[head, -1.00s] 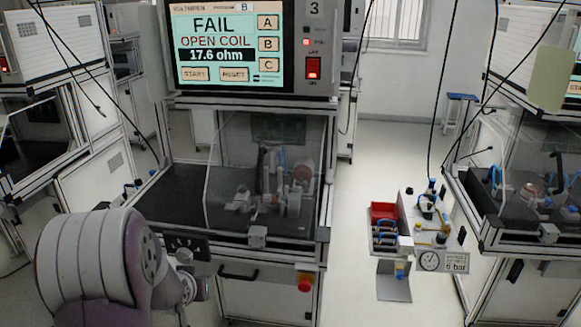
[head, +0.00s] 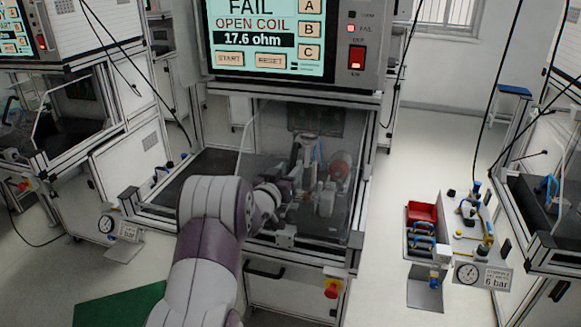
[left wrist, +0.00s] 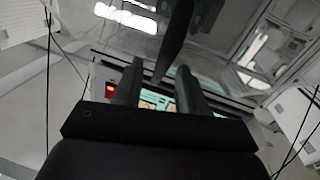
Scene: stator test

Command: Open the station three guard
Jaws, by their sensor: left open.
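Station three's clear guard (head: 262,150) covers the front of the test bay and looks closed, with its lower edge along the front rail. A small pale block (head: 285,235) sits at the middle of that edge. My left arm reaches in from below, and its gripper (head: 276,192) is in front of the guard's left part, its fingers hard to make out there. In the left wrist view the open left gripper (left wrist: 158,88) has a dark narrow bar (left wrist: 174,40) showing between and beyond its fingers; I cannot tell whether they touch. My right gripper is out of view.
The tester screen (head: 268,40) above reads FAIL, OPEN COIL. A red emergency button (head: 332,288) is on the front below the guard. A small bench with a red bin (head: 422,213) stands to the right. Neighbouring stations flank both sides, with open floor between.

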